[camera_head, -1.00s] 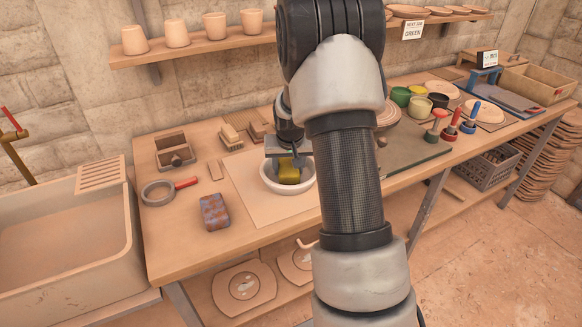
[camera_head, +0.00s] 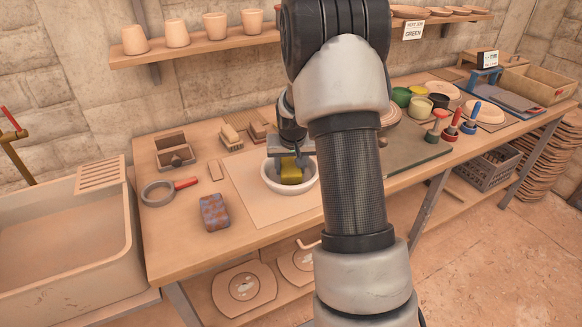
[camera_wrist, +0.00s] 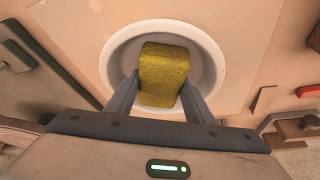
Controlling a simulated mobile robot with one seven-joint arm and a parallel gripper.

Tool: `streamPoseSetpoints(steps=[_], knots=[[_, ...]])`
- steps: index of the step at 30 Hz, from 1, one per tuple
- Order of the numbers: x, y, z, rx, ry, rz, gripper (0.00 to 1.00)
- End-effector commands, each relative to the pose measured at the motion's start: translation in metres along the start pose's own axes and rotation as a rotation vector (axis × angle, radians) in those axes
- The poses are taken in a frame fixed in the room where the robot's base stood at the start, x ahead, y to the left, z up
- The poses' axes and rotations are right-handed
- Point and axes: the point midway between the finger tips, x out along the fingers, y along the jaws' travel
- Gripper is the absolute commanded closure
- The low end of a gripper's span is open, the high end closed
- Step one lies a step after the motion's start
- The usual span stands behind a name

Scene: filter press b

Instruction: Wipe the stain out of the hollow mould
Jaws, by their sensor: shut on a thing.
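The hollow mould (camera_head: 272,184) is a round white bowl on a pale board on the workbench. It also shows in the wrist view (camera_wrist: 117,50), with its rim around the sponge. My gripper (camera_head: 288,160) is over the mould, with its fingers reaching down into it. In the wrist view my gripper (camera_wrist: 158,100) is shut on a yellow-green sponge (camera_wrist: 164,70). The sponge (camera_head: 290,174) is inside the hollow; I cannot tell whether it touches the bottom. No stain shows; the sponge and fingers hide part of the inside.
A mottled block (camera_head: 214,212) stands left of the board (camera_head: 262,216). A round hoop with a red handle (camera_head: 158,193), a wooden box (camera_head: 175,154) and a brush (camera_head: 231,137) lie farther left and behind. Coloured pots (camera_head: 420,107) and stamps stand to the right, beyond my arm.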

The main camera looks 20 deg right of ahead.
Motion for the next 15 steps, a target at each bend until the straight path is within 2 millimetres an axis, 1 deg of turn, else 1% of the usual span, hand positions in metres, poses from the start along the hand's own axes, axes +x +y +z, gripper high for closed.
streamPoseSetpoints(steps=[15], knots=[[-0.038,0.0,-0.016,0.0,0.002,0.0,0.7]])
